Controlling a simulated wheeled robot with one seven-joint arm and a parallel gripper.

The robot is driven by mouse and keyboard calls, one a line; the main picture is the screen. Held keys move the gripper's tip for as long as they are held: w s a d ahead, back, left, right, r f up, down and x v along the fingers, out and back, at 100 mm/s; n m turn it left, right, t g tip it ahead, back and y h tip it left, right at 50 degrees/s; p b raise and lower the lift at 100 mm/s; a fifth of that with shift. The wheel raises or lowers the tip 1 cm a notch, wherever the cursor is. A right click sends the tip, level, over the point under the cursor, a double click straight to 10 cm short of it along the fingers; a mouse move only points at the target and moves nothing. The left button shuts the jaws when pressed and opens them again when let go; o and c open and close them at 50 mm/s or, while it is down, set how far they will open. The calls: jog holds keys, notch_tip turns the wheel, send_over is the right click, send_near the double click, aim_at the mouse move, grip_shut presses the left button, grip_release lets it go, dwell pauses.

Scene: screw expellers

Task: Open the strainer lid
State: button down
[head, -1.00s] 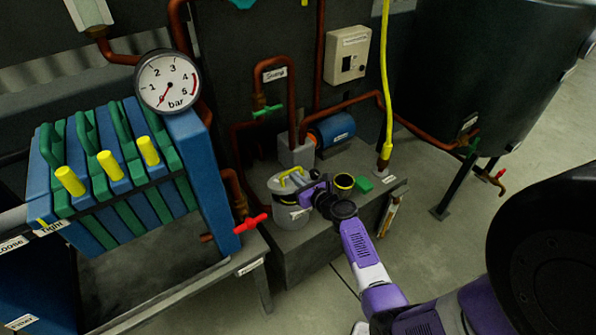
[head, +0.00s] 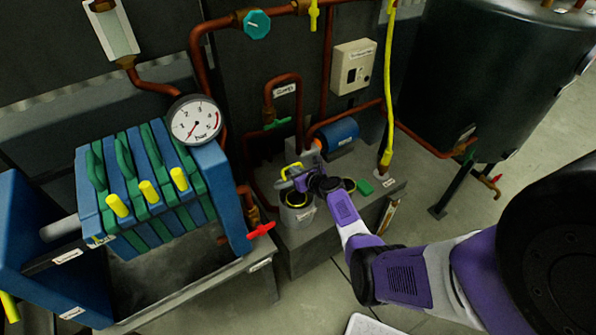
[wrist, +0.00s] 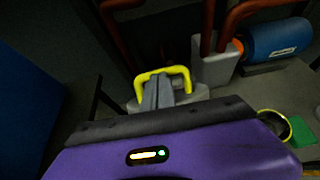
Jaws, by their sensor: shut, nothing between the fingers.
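The strainer (head: 296,217) is a grey pot on the low plinth, in the middle of the head view. Its lid (head: 284,184) is tilted up at the back, and the dark opening with a yellow rim shows below it. The lid's yellow handle (head: 291,168) also shows in the wrist view (wrist: 181,70). My gripper (wrist: 158,88) is shut, with its grey fingers at the handle's loop, and does not grip the bar. In the head view my purple wrist hides the fingertips and part of the lid.
A red-handled valve (head: 261,230) sticks out left of the strainer. Right of it are a yellow-rimmed round opening (head: 349,185) and a green block (head: 364,187). A blue motor (head: 338,134) and copper pipes stand behind.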

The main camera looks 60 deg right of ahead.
jog(key=w+d+r+b, duration=0.2)
jog(key=w+d, duration=0.3)
jog(key=w, duration=0.3)
jog(key=shift+w+b, duration=0.15)
jog(key=shift+b, duration=0.15)
dwell(1.3)
